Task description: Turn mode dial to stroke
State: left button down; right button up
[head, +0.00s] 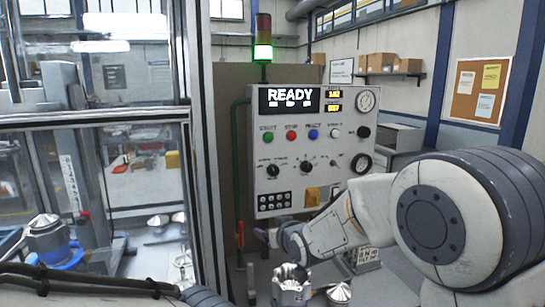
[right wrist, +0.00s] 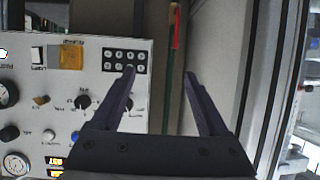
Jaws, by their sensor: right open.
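The control panel (head: 318,120) is a pale upright box with a lit READY display. Two black dials sit mid-panel, a left dial (head: 273,170) and a middle dial (head: 306,167); their lettering is too small to tell which is the mode dial. My right gripper (head: 268,238) is low, below the panel's lower left edge. In the right wrist view the panel looks upside down. There my right gripper (right wrist: 160,74) is open and empty, one finger overlapping the left dial (right wrist: 129,104), with the middle dial (right wrist: 82,102) clear beside it. My left gripper is not in view.
A black keypad (head: 274,201) and an orange part (head: 312,197) are low on the panel. A glazed enclosure with a post (head: 203,150) stands left. A machined housing (head: 291,285) stands below the panel. A red-handled item (head: 240,238) is near my right gripper.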

aim_at(274, 172)
jog(key=w+d+r+t+y+p, duration=0.1)
jog(key=w+d+r+t+p, duration=0.3)
jog(key=w+r, duration=0.5)
jog(key=shift+m+t, duration=0.3)
jog(key=shift+t, duration=0.2)
jog(key=p+x, duration=0.1)
jog(key=x, duration=0.2)
jog(key=p+x, duration=0.1)
jog(key=x, duration=0.2)
jog(key=p+x, duration=0.1)
jog(key=x, duration=0.2)
jog(key=shift+w+f+p, duration=0.35)
jog(key=shift+f+p, duration=0.05)
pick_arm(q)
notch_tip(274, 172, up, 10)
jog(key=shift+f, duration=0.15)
pick_arm(e)
jog(key=shift+w+a+f, duration=0.1)
jog(key=shift+w+a, duration=0.05)
jog(key=shift+w, duration=0.45)
grip_shut()
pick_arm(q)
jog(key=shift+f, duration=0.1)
